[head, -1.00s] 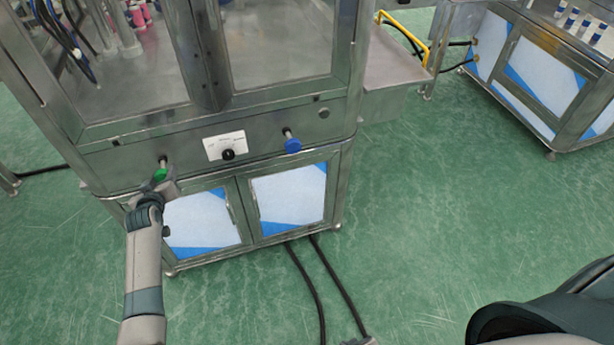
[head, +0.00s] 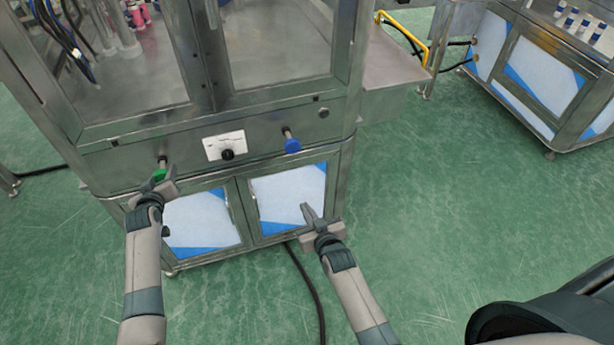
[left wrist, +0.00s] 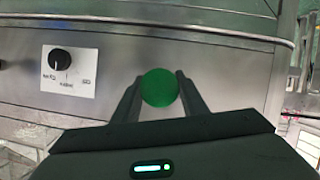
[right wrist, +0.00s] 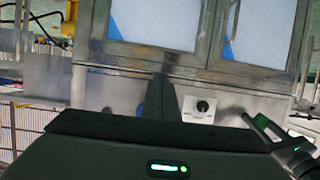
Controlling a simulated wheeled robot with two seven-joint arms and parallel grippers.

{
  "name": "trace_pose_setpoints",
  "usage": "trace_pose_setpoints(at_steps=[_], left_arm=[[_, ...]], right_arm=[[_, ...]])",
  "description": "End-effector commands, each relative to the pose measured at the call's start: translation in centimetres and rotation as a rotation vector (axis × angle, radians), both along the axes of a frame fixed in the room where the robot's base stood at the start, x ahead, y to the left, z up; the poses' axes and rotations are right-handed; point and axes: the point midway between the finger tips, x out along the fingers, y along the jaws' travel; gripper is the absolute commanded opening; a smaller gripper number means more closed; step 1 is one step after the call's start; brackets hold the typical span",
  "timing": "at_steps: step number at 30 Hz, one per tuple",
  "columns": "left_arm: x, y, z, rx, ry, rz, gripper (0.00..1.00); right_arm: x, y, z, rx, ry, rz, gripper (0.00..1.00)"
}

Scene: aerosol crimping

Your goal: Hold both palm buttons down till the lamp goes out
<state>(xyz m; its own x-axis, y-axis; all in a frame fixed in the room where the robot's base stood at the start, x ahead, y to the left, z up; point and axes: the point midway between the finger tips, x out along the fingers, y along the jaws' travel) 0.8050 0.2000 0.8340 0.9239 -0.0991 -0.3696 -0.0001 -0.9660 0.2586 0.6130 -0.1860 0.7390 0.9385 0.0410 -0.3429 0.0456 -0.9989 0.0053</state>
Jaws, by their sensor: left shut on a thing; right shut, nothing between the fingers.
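The green palm button (head: 159,174) sticks out from the steel machine's front panel on the left. My left gripper (head: 163,182) is shut on it, and in the left wrist view its fingers flank the round green button (left wrist: 160,88). The blue palm button (head: 292,146) sticks out to the right on the same panel. My right gripper (head: 307,208) is shut and empty, below the blue button and apart from it, before the lower door. In the right wrist view the closed fingers (right wrist: 163,92) partly cover something blue. I cannot make out a lit lamp.
A white plate with a black knob (head: 226,146) sits between the buttons. A small dark round fitting (head: 323,113) is at the panel's right. Cabinet doors (head: 290,195) are below. A black cable (head: 306,278) lies on the green floor, which is open to the right.

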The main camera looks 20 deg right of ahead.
Motion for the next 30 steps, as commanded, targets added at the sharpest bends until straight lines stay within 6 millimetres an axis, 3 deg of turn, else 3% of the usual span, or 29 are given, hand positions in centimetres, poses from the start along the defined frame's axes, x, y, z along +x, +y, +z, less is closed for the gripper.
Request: trace_pose_setpoints(at_steps=[1,3,6,10,15,30], left_arm=[[0.0,0.0,0.0,0.0,-0.001,0.0,0.17],[0.0,0.0,0.0,0.0,-0.001,0.0,0.17],[0.0,0.0,0.0,0.0,-0.001,0.0,0.17],[0.0,0.0,0.0,0.0,-0.001,0.0,0.17],[0.0,0.0,0.0,0.0,-0.001,0.0,0.17],[0.0,0.0,0.0,0.0,-0.001,0.0,0.17]], right_arm=[[1.0,-0.2,2.2,0.004,-0.041,-0.009,0.0],[2.0,-0.5,4.8,0.005,-0.087,-0.019,0.0],[3.0,-0.9,7.8,0.008,-0.14,-0.031,0.0],[3.6,-1.2,10.2,0.01,-0.183,-0.041,0.0],[3.9,-1.4,11.2,0.01,-0.201,-0.045,0.0],[4.6,-1.4,11.1,0.01,-0.2,-0.045,0.0]])
